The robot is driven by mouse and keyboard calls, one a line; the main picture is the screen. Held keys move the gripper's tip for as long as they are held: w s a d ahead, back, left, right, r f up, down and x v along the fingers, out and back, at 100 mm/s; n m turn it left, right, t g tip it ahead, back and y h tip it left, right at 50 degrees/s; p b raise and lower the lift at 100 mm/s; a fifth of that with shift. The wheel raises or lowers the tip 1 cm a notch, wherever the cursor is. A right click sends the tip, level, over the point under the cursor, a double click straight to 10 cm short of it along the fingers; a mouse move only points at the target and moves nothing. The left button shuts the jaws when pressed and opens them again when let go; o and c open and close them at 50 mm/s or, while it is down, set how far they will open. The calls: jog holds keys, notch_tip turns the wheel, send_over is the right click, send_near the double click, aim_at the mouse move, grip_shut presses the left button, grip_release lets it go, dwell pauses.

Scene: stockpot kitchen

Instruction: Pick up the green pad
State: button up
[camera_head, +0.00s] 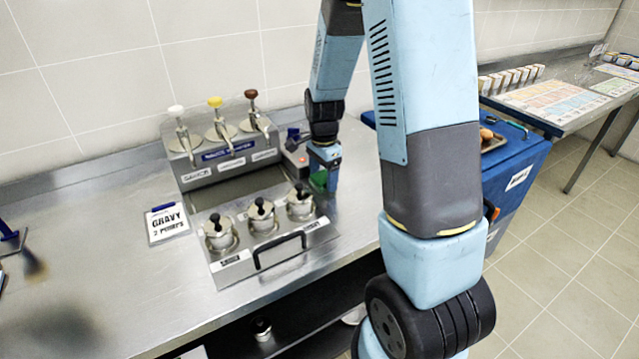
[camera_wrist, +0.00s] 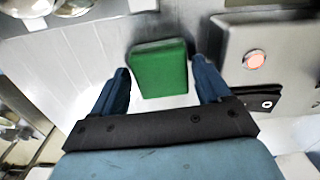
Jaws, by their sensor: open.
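The green pad (camera_wrist: 160,70) is a small green block with rounded edges, lying on the metal counter. In the wrist view it shows just beyond and between the two blue fingers of my gripper (camera_wrist: 165,88). The fingers are apart, with nothing visibly held between them. In the head view my gripper (camera_head: 327,178) is low over the counter, right of the pump station. A small part of the green pad (camera_head: 318,180) shows there, the rest hidden behind my gripper.
A grey box with a lit round button (camera_wrist: 254,59) stands close right of the pad. The pump dispenser (camera_head: 225,140) and a tray of lidded pots (camera_head: 260,222) stand to the left. A GRAVY sign (camera_head: 167,223) is farther left. A blue bin (camera_head: 515,150) stands right of the counter.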

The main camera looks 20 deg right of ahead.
jog(key=shift+c, duration=0.2)
jog(key=c, duration=0.8)
jog(key=shift+o, duration=0.2)
jog(key=shift+r, duration=0.5)
jog(key=s+a+r, duration=0.7)
jog(key=a+r, duration=0.4)
jog(key=r, duration=0.1)
jog(key=shift+s+a, duration=0.35)
jog(key=shift+s, duration=0.05)
